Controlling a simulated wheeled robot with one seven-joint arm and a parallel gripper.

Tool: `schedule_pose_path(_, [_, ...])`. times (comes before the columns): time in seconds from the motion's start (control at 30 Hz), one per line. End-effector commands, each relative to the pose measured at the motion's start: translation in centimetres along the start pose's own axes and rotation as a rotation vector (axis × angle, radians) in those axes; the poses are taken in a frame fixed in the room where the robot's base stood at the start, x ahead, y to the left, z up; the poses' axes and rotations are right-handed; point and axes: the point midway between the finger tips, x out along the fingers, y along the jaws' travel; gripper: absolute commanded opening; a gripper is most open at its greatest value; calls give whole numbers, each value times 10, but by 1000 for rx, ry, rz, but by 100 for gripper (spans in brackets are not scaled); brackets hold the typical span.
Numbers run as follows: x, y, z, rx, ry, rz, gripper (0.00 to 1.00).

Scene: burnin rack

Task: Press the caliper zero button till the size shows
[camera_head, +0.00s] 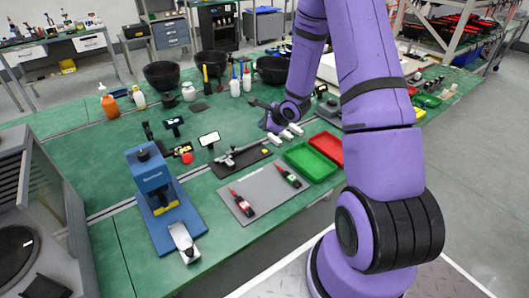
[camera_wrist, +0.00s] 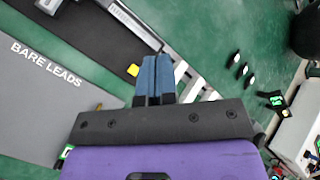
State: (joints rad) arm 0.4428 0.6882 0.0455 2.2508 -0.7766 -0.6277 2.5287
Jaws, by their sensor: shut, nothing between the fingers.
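The caliper (camera_head: 240,156) is a silver-grey tool lying on a black mat (camera_head: 222,169) near the middle of the bench. In the wrist view, part of what looks like the caliper (camera_wrist: 128,20) crosses the top left, cut off by the picture edge. I cannot make out its zero button or any reading. My gripper (camera_wrist: 153,62) has its two blue fingers together with nothing between them. The fingertips are beside the black mat, close to a small yellow piece (camera_wrist: 133,70). In the head view my gripper is small and partly hidden at the end of my arm.
A grey mat (camera_wrist: 35,90) marked BARE LEADS lies left of my gripper in the wrist view. A green tray (camera_head: 310,163) and a red tray (camera_head: 328,147) stand right of the caliper. A blue press (camera_head: 152,178) stands at the left. White pieces (camera_head: 286,135) lie behind the mat.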

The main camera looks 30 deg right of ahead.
Motion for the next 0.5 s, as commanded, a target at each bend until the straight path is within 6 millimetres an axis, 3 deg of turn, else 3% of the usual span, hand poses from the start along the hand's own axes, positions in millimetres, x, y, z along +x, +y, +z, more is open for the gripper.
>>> schedule_pose_path(0.27, [2,1,-1,-1,1,1,0])
schedule_pose_path(0.5, [17,12,-12,-2,1,3,0])
